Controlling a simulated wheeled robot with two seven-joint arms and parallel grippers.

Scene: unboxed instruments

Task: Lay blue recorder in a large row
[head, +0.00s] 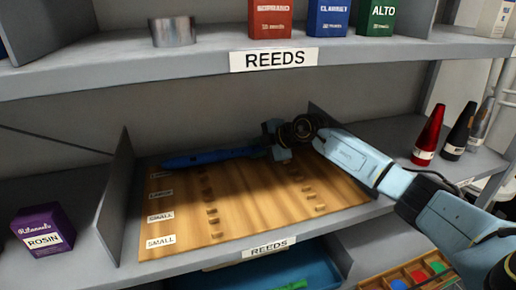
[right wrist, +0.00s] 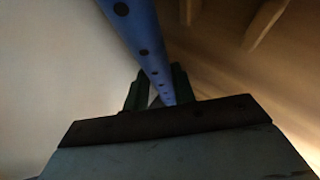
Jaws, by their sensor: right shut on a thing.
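The blue recorder (head: 208,157) lies crosswise over the back of the wooden board (head: 245,225), along the rows labelled LARGE at the left edge. My right gripper (head: 276,150) is at the recorder's right end and shut on it. In the right wrist view the recorder (right wrist: 143,45), with dark finger holes, runs between the two dark fingers (right wrist: 156,92). Whether it touches the board's pegs cannot be told. My left gripper is not in view.
Upright dividers (head: 116,195) flank the board, and a shelf (head: 200,65) with reed boxes (head: 270,18) hangs above. A purple rosin box (head: 43,230) stands left. Red (head: 429,135) and black (head: 459,131) cones stand right. The SMALL rows are empty.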

